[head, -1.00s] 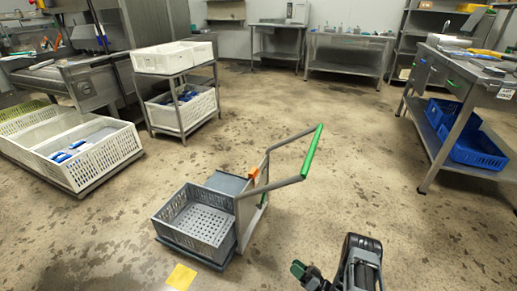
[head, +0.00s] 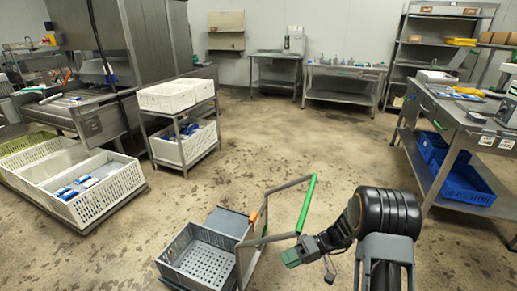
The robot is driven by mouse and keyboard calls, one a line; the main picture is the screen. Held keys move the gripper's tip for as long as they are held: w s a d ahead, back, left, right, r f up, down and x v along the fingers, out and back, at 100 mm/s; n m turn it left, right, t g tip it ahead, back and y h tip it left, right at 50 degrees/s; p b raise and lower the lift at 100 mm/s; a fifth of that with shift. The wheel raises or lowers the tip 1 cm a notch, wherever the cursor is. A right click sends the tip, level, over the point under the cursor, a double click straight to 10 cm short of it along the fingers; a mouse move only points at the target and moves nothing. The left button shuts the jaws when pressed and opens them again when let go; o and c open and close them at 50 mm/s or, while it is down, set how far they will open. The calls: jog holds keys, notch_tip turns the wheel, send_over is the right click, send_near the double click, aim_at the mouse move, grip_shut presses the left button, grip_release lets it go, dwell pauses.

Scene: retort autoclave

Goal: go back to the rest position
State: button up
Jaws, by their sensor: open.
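My arm rises at the lower right of the head view, folded at a black joint. My gripper (head: 293,257) points left from it, with a green end, and I see nothing held in it. The gap between its fingers is hard to make out at this angle. In the picture it lies just below the green handle (head: 308,203) of a small cart; I cannot tell how far apart they are in depth.
The cart carries a grey crate (head: 201,256) at the bottom centre. White crates (head: 168,96) stand on a rack at left, with more low on the floor. A steel table (head: 462,122) with blue crates (head: 462,187) below is at right. The middle floor is clear.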

jog(key=s+d+r+m+t+h+p, duration=0.2)
jog(key=s+r+h+p, duration=0.2)
jog(key=r, duration=0.8)
jog(key=s+d+r+m+t+h+p, duration=0.2)
jog(key=s+r+h+p, duration=0.2)
jog(key=r+p, duration=0.4)
jog(key=s+d+r+m+t+h+p, duration=0.1)
jog(key=s+d+r+t+h+p, duration=0.1)
jog(key=r, duration=1.5)
jog(key=s+t+h+p, duration=0.1)
jog(key=s+h+p, duration=0.1)
jog(key=h+p, duration=0.1)
jog(key=shift+s+d+m+h+p, duration=0.2)
jog(key=shift+s+m+h+p, duration=0.15)
jog(key=shift+p, duration=0.35)
